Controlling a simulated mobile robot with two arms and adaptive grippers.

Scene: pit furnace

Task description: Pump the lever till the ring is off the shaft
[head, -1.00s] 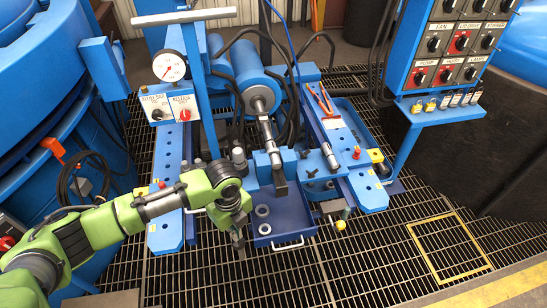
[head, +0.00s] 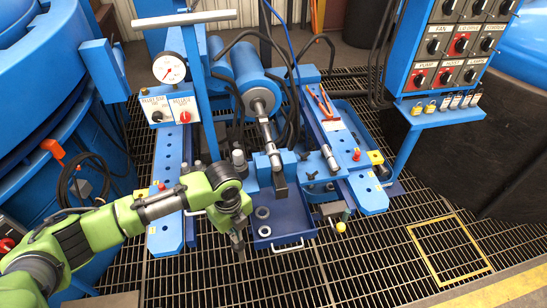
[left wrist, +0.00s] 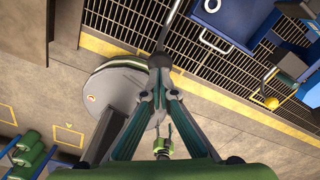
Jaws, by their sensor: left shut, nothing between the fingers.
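My left gripper (head: 238,244) is shut and empty, pointing down just left of the blue tray (head: 291,241). In the left wrist view its fingers (left wrist: 160,88) come together by the rounded end of a dark rod (left wrist: 172,28), which looks like the lever. I cannot tell whether they touch. In the head view the lever cannot be made out behind my arm. The bright shaft (head: 267,133) runs forward from the blue cylinder (head: 250,80) to the blue crosspiece. A grey collar (head: 259,108) is around its rear; I cannot tell whether it is the ring. My right gripper is not in view.
Two loose grey rings (head: 262,212) lie in the tray. A pressure gauge (head: 168,68) stands above the left rail. A yellow knob (head: 340,227) sticks out right of the tray. The control panel (head: 455,45) is at the right; grating in front is clear.

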